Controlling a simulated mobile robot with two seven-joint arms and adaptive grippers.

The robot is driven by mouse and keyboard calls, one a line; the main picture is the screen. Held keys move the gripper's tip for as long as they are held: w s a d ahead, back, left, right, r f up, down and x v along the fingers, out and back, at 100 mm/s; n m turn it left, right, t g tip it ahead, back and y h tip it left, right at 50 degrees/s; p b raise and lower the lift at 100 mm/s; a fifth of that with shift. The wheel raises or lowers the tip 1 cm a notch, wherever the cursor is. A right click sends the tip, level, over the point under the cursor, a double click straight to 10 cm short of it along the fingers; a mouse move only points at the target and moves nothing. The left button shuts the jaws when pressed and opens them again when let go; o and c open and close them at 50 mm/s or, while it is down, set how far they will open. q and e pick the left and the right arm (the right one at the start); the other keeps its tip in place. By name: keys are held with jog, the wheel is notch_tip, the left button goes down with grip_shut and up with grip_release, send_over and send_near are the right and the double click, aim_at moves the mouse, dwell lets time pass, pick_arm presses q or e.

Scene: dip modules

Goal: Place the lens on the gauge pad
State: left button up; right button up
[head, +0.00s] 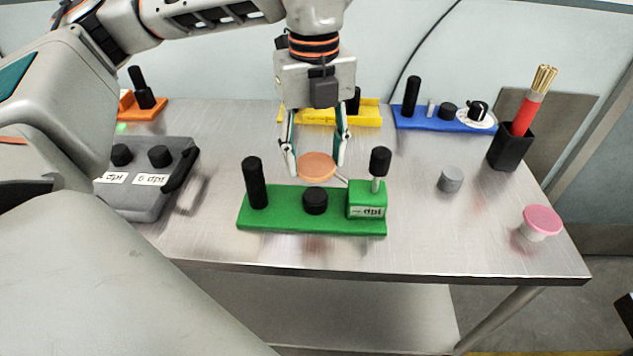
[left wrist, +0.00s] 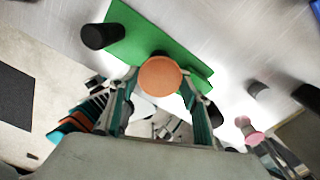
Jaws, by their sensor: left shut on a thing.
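The lens, a flat round orange disc (head: 317,166), is held between the fingertips of my left gripper (head: 318,160). It also fills the middle of the left wrist view (left wrist: 161,76). The green module (head: 290,221) stands on the table with a tall black post (head: 255,183), a short black round pad (head: 316,201) that looks like the gauge pad, and a green block with a "dpi" label (head: 367,211) and a black-knobbed stem. The lens is above and just behind the pad, apart from it in the head view. In the left wrist view the lens largely hides the pad. My right gripper is not in view.
A yellow module (head: 370,113) and a blue module (head: 440,120) stand behind. A grey case (head: 150,200) is at left. A grey cylinder (head: 451,179), a pink-topped pot (head: 541,221) and a black brush holder (head: 510,150) stand at right.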

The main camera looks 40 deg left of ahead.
aim_at(315, 195)
pick_arm(q)
jog(key=shift+f+b, duration=0.35)
jog(key=shift+f, duration=2.8)
jog(key=shift+f, duration=0.1)
jog(key=o, duration=0.9)
notch_tip(315, 195, up, 12)
jog(key=shift+r+p, duration=0.15)
jog(key=shift+p, duration=0.7)
